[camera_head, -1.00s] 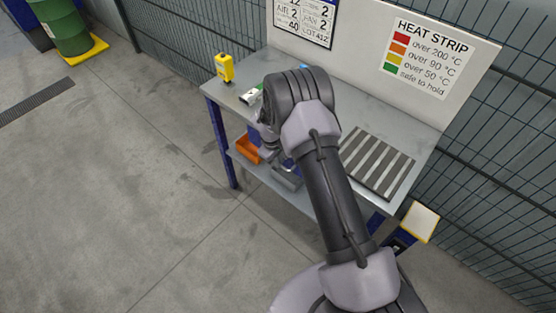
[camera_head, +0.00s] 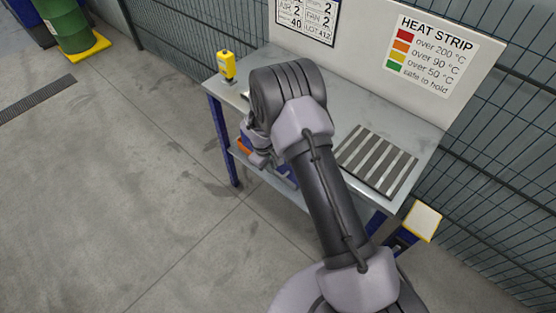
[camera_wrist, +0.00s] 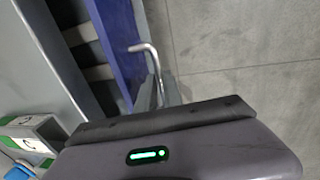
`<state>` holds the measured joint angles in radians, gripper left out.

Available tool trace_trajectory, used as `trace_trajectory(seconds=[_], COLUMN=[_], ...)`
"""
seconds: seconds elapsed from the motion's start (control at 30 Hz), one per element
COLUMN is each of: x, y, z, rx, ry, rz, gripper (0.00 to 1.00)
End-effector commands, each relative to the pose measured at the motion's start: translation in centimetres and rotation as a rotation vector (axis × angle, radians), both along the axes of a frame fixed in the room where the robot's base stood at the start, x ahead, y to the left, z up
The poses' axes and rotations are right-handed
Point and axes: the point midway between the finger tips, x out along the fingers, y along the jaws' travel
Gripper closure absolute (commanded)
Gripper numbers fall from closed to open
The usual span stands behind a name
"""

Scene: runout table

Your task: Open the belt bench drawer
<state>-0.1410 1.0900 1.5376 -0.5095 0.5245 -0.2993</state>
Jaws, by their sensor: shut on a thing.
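The belt bench (camera_head: 345,110) has a grey top and blue legs. Its blue drawer (camera_wrist: 118,45) stands pulled out: in the wrist view, dark inner space with lighter strips shows between its front and the bench top. A bent silver handle (camera_wrist: 146,48) stands out from the drawer front. My gripper (camera_wrist: 160,90) is shut on this handle; its body hides part of the grip. In the head view my gripper (camera_head: 260,160) is low at the bench's front edge, and my arm covers most of the drawer.
A yellow device (camera_head: 226,65) stands on the bench's left end, and a striped dark plate (camera_head: 378,160) lies on the right. An orange bin (camera_head: 243,146) is partly visible below. White-and-green items (camera_wrist: 35,130) lie on the top. Floor in front is clear.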

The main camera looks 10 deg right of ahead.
Motion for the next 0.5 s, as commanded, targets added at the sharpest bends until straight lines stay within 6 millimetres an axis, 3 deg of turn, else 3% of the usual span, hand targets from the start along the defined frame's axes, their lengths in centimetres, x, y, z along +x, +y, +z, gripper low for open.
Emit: trace_trajectory(seconds=[0.2,0.5], x=[-3.3,-7.1], y=[4.6,9.9], z=[-0.3,-0.3], rx=[0.000,0.000], ry=[0.000,0.000], rz=[0.005,0.003], gripper=[1.00,1.00])
